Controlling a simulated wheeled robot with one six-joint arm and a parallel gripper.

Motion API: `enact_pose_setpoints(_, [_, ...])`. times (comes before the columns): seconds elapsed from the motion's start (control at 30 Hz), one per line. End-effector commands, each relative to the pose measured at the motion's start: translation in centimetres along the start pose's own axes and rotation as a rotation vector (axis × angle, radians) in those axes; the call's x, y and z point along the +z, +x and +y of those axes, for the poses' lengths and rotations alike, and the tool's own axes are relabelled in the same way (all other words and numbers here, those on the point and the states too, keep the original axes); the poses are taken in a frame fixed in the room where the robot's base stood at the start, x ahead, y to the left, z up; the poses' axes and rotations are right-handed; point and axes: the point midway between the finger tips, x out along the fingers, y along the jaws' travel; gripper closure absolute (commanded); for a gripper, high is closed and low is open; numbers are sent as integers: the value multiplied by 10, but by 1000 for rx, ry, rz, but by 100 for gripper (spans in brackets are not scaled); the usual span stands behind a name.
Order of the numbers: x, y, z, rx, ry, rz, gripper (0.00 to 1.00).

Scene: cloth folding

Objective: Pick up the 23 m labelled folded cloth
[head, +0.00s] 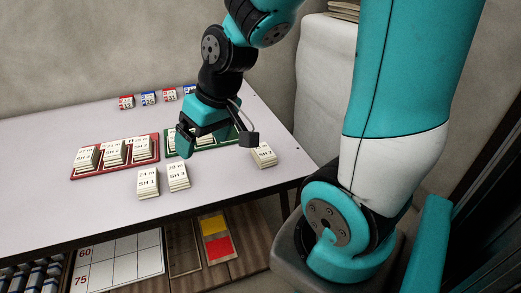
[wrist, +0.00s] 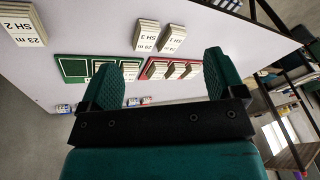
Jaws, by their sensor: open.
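The folded cloth labelled 23 m, SH 2 (wrist: 24,30) is a pale stack at the upper left of the wrist view, its label upside down. In the head view, the pale SH 2 stack (head: 263,156) lies on the table near its right edge, right of my gripper; its upper line is hard to read there. My gripper (head: 218,140) is open and empty, above the table by the green tray (head: 205,146), which it partly hides. Both fingers also show in the wrist view (wrist: 165,75), well apart, with the 23 m stack away from them.
Two loose stacks, 24 m (head: 147,183) and 28 m (head: 178,177), lie near the front edge. A red tray (head: 75,177) holds several stacks. Small red and blue labelled items (head: 148,98) line the back. Bare table (head: 50,135) lies at left.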

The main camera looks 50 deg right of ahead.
Motion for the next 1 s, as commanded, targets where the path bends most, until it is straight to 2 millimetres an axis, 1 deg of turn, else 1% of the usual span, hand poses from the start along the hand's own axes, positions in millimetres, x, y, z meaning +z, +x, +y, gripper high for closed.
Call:
enact_pose_setpoints(0.03, [-6, 0, 40, 61, 104, 28, 12])
enact_pose_setpoints(0.07, [-7, 1, 62, 97, 153, 46, 12])
enact_pose_setpoints(0.1, [-7, 1, 90, 144, 214, 66, 12])
enact_pose_setpoints(0.2, [3, -2, 147, 245, 333, 102, 12])
enact_pose_setpoints(0.3, [16, -5, 185, 316, 407, 122, 12])
enact_pose_setpoints(0.4, [24, -4, 205, 353, 443, 129, 12])
enact_pose_setpoints(0.47, [26, 2, 212, 360, 451, 129, 12])
enact_pose_setpoints(0.57, [27, 20, 219, 361, 452, 128, 12])
enact_pose_setpoints(0.8, [25, 72, 239, 360, 451, 128, 12])
enact_pose_setpoints(0.9, [24, 89, 246, 360, 451, 129, 12])
enact_pose_setpoints(1.0, [22, 100, 251, 361, 450, 131, 12])
